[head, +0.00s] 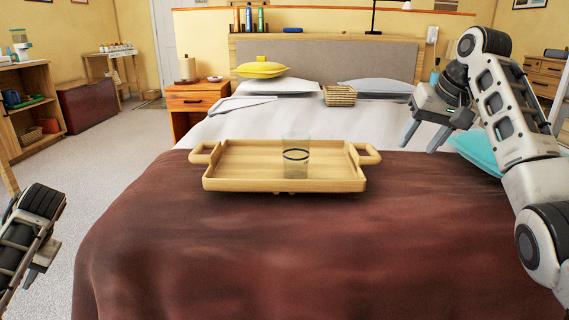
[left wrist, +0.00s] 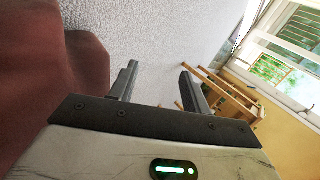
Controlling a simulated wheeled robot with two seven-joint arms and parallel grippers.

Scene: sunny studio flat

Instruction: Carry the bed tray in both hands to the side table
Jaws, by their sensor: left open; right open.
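The wooden bed tray (head: 240,185) lies level on the brown blanket in the middle of the bed, with a handle at each end. A clear glass with a dark blue band (head: 296,158) stands upright on it, right of centre. My right gripper (head: 423,136) is open and empty, above the bed to the right of the tray and apart from it. My left arm shows at the lower left in the head view, away from the tray. In the left wrist view my left gripper (left wrist: 157,84) is open and empty, with carpet beyond its fingers.
A wooden nightstand (head: 190,103) with a paper roll and small bowl stands left of the bed's head. A small table (head: 108,55) stands farther back left; I cannot tell which is the side table. A yellow cushion (head: 261,70) and basket (head: 340,96) lie near the pillows. Carpet is clear left.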

